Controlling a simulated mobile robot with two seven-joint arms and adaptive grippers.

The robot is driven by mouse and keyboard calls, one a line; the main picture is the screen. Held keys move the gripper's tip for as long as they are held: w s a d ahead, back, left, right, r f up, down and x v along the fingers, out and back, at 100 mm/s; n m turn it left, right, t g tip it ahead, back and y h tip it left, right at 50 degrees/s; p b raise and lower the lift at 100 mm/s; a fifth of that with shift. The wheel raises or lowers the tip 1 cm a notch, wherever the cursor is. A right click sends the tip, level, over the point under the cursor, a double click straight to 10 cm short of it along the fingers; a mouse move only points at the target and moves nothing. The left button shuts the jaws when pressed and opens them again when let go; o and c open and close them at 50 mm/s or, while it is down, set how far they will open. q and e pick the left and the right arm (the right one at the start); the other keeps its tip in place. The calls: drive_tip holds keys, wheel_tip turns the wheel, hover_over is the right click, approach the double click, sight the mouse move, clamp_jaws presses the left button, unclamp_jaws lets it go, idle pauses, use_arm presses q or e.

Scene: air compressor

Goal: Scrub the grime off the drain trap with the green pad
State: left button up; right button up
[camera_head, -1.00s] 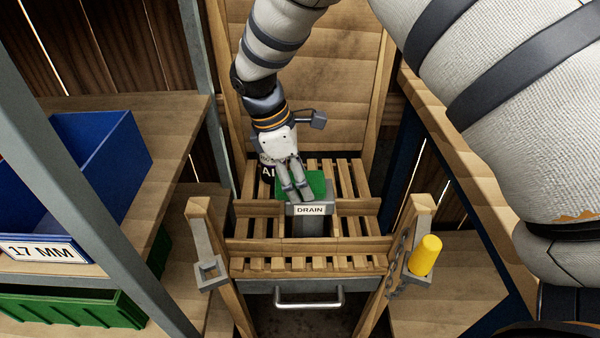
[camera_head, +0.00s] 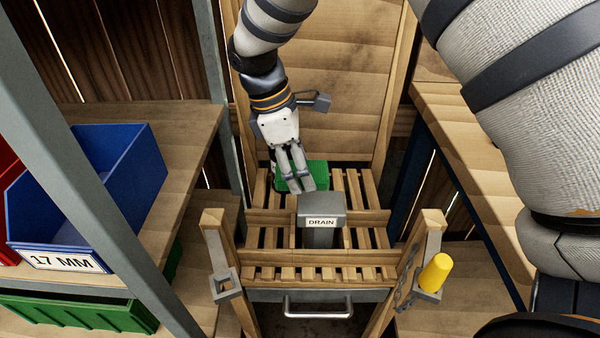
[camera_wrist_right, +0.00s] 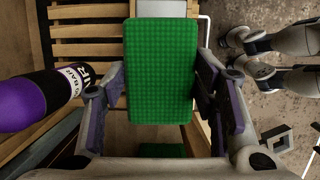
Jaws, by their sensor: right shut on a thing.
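The grey drain trap (camera_head: 321,205), with a "DRAIN" label on its front, stands upright on the wooden slats. My right gripper (camera_head: 301,178) is shut on the green pad (camera_head: 316,172), behind and slightly left of the trap in the head view. In the right wrist view the pad (camera_wrist_right: 162,70) sits between the fingers, and a pale piece of the trap (camera_wrist_right: 165,7) shows past its top edge. The pad looks apart from the trap's top; its height is hard to tell. I cannot make out grime.
A purple can (camera_wrist_right: 25,100) stands beside my right gripper. Wooden posts with grey brackets flank the slatted stand; a yellow cylinder (camera_head: 435,272) is at the right one. Blue (camera_head: 120,185) and green (camera_head: 85,312) bins are on the left. A metal handle (camera_head: 318,306) is in front.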

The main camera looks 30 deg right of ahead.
drive_tip(key=shift+r, duration=1)
